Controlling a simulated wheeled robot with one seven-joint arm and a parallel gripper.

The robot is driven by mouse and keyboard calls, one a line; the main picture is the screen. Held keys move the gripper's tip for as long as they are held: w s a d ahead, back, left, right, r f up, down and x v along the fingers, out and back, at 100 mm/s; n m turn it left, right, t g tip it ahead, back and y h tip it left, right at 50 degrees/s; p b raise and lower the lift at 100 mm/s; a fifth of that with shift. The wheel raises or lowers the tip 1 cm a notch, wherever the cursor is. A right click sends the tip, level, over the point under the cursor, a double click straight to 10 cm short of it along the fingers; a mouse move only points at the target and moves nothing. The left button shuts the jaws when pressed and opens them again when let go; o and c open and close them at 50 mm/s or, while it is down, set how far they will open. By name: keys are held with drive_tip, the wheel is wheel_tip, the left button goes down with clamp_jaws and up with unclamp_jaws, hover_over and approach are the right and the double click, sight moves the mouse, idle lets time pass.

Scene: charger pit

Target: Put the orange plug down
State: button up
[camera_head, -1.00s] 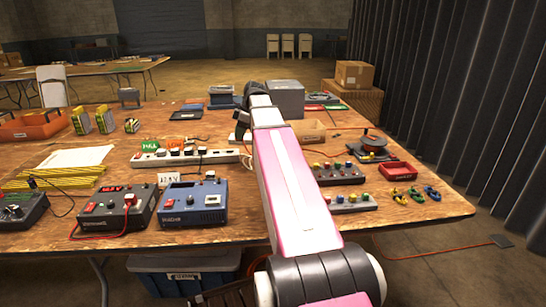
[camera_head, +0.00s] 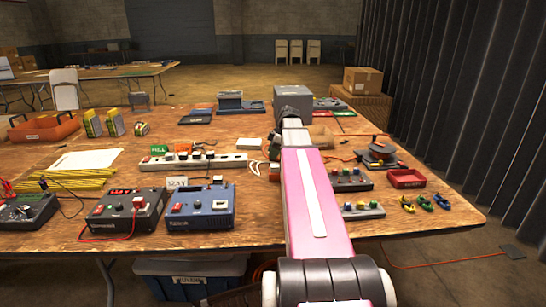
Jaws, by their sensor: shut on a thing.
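My arm reaches forward over the wooden table, and its dark wrist end is above the back right half. My gripper (camera_head: 275,141) shows only in part at the left of the wrist, small and dark, pointing down toward the table. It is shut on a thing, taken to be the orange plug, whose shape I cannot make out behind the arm. A white power strip (camera_head: 228,162) with several plugs in it lies left of my gripper.
Two charger boxes, one dark (camera_head: 125,213) and one blue (camera_head: 201,208), stand at the front edge. Bare wood shows left of the strip.

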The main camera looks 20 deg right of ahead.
drive_tip(key=shift+f, duration=0.85)
drive_tip(key=shift+f, duration=0.15)
drive_tip(key=o, duration=0.9)
drive_tip(key=shift+o, duration=0.2)
drive_tip(key=v, duration=1.2)
